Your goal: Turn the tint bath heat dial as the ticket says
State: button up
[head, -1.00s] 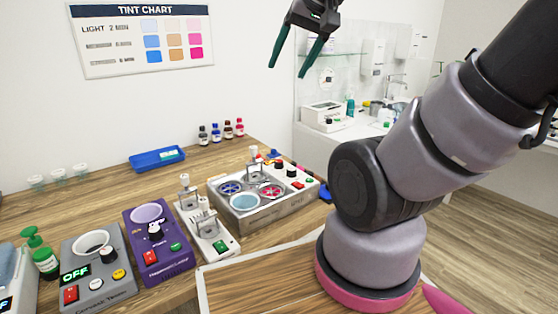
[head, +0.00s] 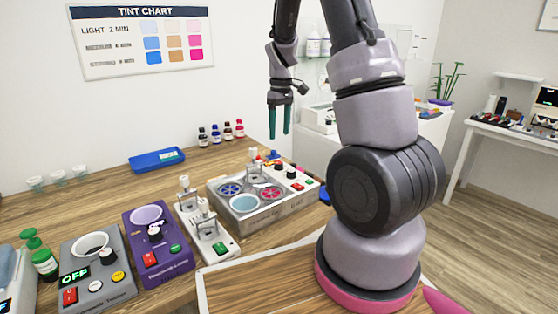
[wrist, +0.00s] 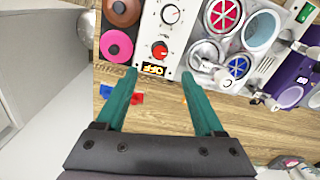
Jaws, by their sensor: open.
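The tint bath (head: 262,213) is a grey box on the wooden bench in the head view, with blue, red and light-blue wells. Black dials (head: 291,171) stand on its light panel at the back right. In the wrist view this panel shows a white-faced dial (wrist: 170,14), a red dial (wrist: 160,50) and a small lit display (wrist: 153,69), too small to read surely. My gripper (head: 279,134) hangs open and empty, fingers down, behind and above the panel; in the wrist view its fingertips (wrist: 159,74) are spread near the display. I cannot read any ticket.
A tint chart (head: 140,40) hangs on the wall. A blue tray (head: 156,161), dye bottles (head: 215,134), a purple device (head: 158,245) and a grey tester (head: 95,272) stand on the bench. Small blue and red pieces (wrist: 137,98) lie below my fingers in the wrist view.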

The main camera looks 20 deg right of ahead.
aim_at(279, 162)
notch_tip(279, 162, down, 11)
jog(key=shift+a+f, duration=0.1)
jog(key=shift+a, duration=0.05)
dwell(0.4)
grip_shut()
